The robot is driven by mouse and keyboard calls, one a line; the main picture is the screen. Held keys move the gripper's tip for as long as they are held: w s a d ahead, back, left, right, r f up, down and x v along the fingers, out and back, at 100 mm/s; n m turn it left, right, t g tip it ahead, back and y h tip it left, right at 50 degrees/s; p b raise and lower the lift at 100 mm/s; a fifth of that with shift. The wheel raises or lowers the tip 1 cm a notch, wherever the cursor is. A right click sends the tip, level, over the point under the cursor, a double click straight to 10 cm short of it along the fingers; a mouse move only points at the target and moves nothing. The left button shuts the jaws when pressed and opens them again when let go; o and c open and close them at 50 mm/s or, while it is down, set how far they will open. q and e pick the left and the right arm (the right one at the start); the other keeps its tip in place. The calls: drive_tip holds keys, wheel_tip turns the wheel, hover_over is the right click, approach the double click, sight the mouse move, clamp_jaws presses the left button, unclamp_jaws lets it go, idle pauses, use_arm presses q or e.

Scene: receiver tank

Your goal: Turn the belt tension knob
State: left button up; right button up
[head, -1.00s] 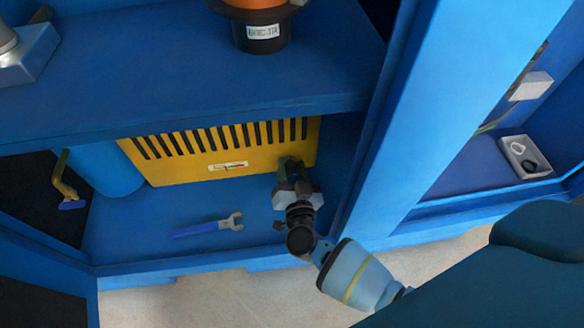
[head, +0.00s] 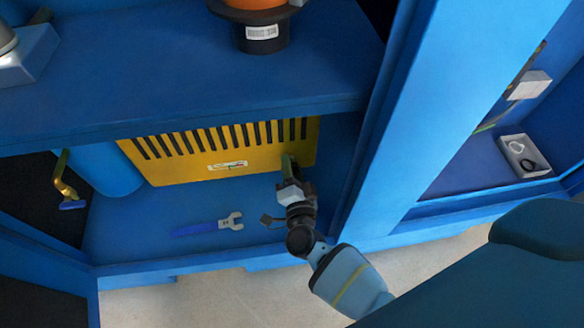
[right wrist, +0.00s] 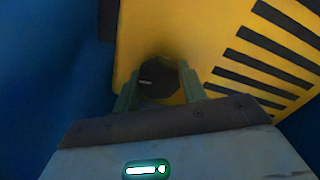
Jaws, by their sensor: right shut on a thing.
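The belt tension knob (right wrist: 160,78) is a dark, many-sided knob with a pale mark, on the yellow slotted panel (head: 215,150). In the right wrist view it sits between the two greenish fingers of my right gripper (right wrist: 157,88), which is shut on it. In the head view my right gripper (head: 289,166) reaches the panel's lower right and hides the knob. The panel also fills much of the right wrist view (right wrist: 200,30). My left gripper is not in view.
A blue-handled wrench (head: 207,226) lies on the lower shelf left of my right gripper. A blue upper shelf (head: 200,85) overhangs the panel. A blue post (head: 400,120) stands close to the right. A brass valve with a blue handle (head: 67,185) is at the far left.

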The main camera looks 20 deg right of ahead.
drive_tip(key=shift+m, duration=0.6)
drive_tip(key=o, duration=1)
drive_tip(key=shift+c, duration=0.2)
